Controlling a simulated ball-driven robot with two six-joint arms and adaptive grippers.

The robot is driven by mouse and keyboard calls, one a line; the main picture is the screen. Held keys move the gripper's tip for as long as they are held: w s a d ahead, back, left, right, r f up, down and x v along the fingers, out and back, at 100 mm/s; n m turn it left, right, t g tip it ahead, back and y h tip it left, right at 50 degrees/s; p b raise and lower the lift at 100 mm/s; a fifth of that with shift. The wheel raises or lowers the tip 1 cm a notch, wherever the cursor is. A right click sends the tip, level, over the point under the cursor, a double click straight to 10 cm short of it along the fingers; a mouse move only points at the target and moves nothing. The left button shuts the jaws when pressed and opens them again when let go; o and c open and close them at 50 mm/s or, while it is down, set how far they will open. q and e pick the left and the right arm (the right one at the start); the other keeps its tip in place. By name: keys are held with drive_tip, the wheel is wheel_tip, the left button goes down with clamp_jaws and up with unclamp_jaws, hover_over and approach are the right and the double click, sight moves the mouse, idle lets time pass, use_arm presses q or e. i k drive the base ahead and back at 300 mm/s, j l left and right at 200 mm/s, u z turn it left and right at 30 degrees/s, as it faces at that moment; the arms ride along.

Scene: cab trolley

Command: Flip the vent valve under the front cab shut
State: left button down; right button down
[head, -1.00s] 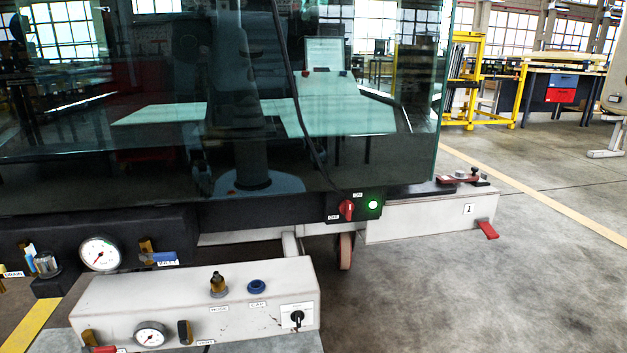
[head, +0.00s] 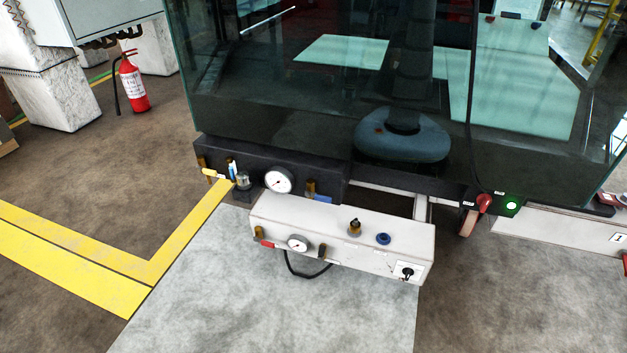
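The front cab (head: 270,120) is a dark glass cabin. A white box (head: 380,234) sits low under its front edge. Small brass valves are on the box's front face. The one right of the lower gauge (head: 298,243), which carried the VENT label in the earlier view, is the vent valve (head: 322,251); its label is too small to read now. It looks dark with a brass part, and its lever position cannot be made out. Left of the gauge is a valve with a red lever (head: 265,243). Neither of my grippers is in view.
Above the box, a black beam (head: 220,155) carries a larger gauge (head: 278,181), a yellow-lever valve (head: 213,174) and a blue-lever valve (head: 325,197). A black hose (head: 300,273) hangs below the box. A fire extinguisher (head: 133,87) stands left. The floor in front is clear.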

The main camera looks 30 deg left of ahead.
sight(323, 248)
drive_tip(key=u, duration=1)
